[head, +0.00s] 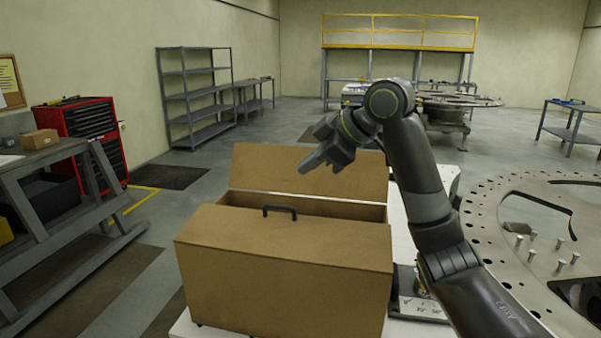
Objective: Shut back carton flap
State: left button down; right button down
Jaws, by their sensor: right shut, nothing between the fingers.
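A brown carton (283,275) stands on a white table in front of me. Its front top panel lies flat and bears a black handle (279,210). The back carton flap (262,168) stands up, leaning back, at the carton's far side, and a gap shows between it and the front panel. My right gripper (304,170) is shut and empty. In the picture it overlaps the upright back flap, with its fingertips pointing left and down. I cannot tell whether it touches the flap. My left gripper is not in view.
A large round metal turret plate (483,212) with several pegs is at the right. A white tabletop (398,218) shows beside the carton. A grey workbench (50,157) and red tool cabinet (90,122) stand at the left. Open floor lies behind the carton.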

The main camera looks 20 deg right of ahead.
jog(key=s+a+p+x, duration=0.1)
jog(key=p+x, duration=0.1)
jog(key=x, duration=0.3)
jog(key=p, duration=0.3)
send_over(285, 223)
jog(key=f, duration=0.4)
jog(key=shift+s+a+f, duration=0.15)
jog(key=shift+s+f, duration=0.1)
jog(key=shift+f, duration=0.05)
jog(key=shift+d+f, duration=0.25)
jog(key=shift+f, duration=0.45)
jog(key=shift+w+f, duration=0.1)
jog(key=shift+w, duration=0.05)
